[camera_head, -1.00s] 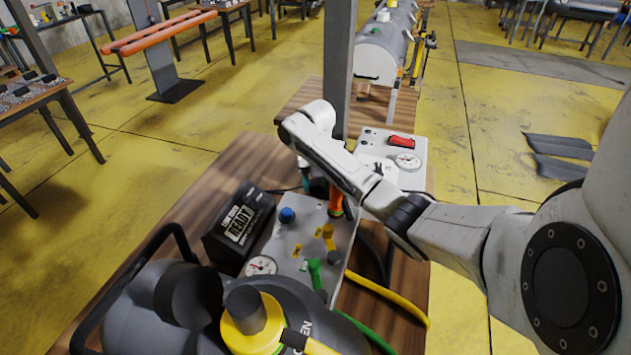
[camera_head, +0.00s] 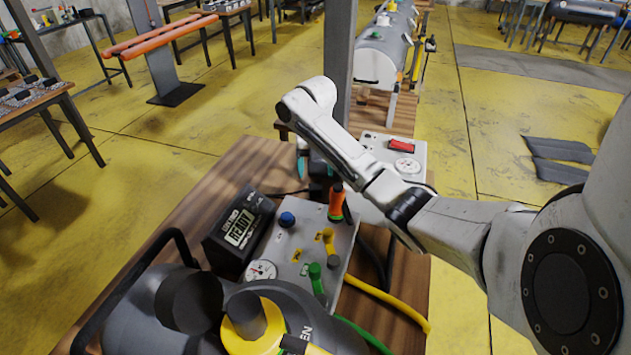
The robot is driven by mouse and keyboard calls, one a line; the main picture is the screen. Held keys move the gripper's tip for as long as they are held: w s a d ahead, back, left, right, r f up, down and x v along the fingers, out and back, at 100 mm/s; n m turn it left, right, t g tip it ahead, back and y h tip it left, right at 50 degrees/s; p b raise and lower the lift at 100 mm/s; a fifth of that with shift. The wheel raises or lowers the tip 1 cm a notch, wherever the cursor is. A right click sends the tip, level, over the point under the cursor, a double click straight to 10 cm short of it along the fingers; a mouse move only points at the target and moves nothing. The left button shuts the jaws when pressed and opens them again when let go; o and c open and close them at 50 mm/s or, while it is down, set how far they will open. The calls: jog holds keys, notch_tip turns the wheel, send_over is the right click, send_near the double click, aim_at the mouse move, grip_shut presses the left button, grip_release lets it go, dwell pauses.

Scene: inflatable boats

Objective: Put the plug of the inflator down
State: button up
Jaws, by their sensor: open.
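An orange plug-like piece with a dark top (camera_head: 336,201) stands at the far right edge of the grey control panel (camera_head: 312,222). I cannot tell for sure that it is the inflator's plug. My gripper (camera_head: 311,172) hangs behind my forearm, which hides most of it; a white part, a teal part and a dark part show. It is open, beyond and left of the orange piece and apart from it. I see nothing held in it, but the space between its fingers is largely hidden.
The panel has a blue knob (camera_head: 287,218), yellow valves (camera_head: 328,240), a green handle (camera_head: 316,279) and a gauge. A black READY display box (camera_head: 239,232) stands left. Yellow (camera_head: 385,303) and green hoses run right. A grey post (camera_head: 338,100) rises beyond the wooden table (camera_head: 195,190).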

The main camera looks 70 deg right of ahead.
aim_at(315, 186)
notch_tip(315, 186, up, 6)
jog(key=p, duration=0.2)
jog(key=shift+r+p, duration=0.15)
jog(key=shift+p, duration=0.25)
